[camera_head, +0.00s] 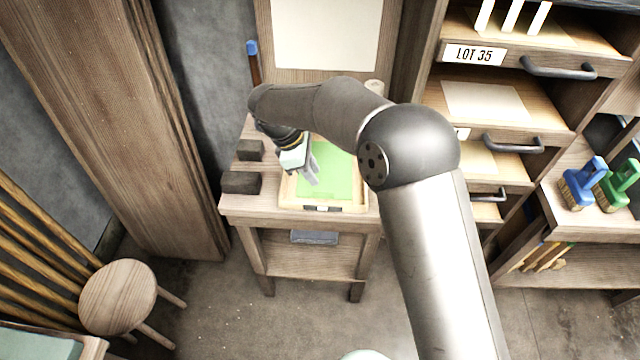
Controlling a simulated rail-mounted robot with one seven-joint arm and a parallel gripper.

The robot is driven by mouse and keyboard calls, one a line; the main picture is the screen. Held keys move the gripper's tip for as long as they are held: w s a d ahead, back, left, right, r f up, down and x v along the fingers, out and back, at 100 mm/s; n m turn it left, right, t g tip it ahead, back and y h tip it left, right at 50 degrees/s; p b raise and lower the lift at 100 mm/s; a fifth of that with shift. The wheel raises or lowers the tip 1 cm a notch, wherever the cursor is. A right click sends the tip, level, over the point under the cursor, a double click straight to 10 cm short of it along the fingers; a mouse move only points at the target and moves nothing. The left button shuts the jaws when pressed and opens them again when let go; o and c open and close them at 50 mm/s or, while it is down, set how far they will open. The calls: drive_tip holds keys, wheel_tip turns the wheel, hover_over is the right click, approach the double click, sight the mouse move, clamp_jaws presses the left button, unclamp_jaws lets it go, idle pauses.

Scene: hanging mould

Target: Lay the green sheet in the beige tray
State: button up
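The green sheet (338,173) lies flat inside the beige tray (325,205), which stands on a small wooden table. My arm hides part of the sheet and the tray's right and far sides. My gripper (314,181) is over the left part of the sheet, fingers pointing down to the right. Its fingertips are at or just above the sheet; I cannot tell whether they touch it. The fingers are too small to show whether they are apart or hold the sheet.
Two dark blocks (241,182) sit on the table left of the tray. A drawer cabinet (500,95) with open drawers stands at right, beside a shelf with blue (583,183) and green brushes (617,183). A round stool (118,296) stands at lower left. Floor before the table is clear.

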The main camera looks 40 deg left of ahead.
drive_tip(key=shift+v, duration=2.35)
drive_tip(key=shift+d, duration=0.1)
drive_tip(key=w+d+r+m+g, duration=0.1)
drive_tip(key=w+d+r+m, duration=0.2)
drive_tip(key=d, duration=0.5)
drive_tip(key=w+d+r+m, duration=0.3)
drive_tip(key=d, duration=0.5)
drive_tip(key=s+d+r+m+g+y, duration=0.1)
drive_tip(key=d+m, duration=0.2)
drive_tip(key=d, duration=0.5)
drive_tip(key=s+d+r+m, duration=0.1)
drive_tip(key=d+r+m, duration=0.15)
drive_tip(key=d, duration=0.55)
drive_tip(key=s+d+f+m+y, duration=0.3)
drive_tip(key=s+d+m, duration=0.9)
drive_tip(key=d, duration=0.6)
drive_tip(key=s+f, duration=0.1)
drive_tip(key=s, duration=0.1)
drive_tip(key=shift+s+f+m, duration=0.2)
drive_tip(key=shift+s+m, duration=0.1)
drive_tip(key=shift+m, duration=0.05)
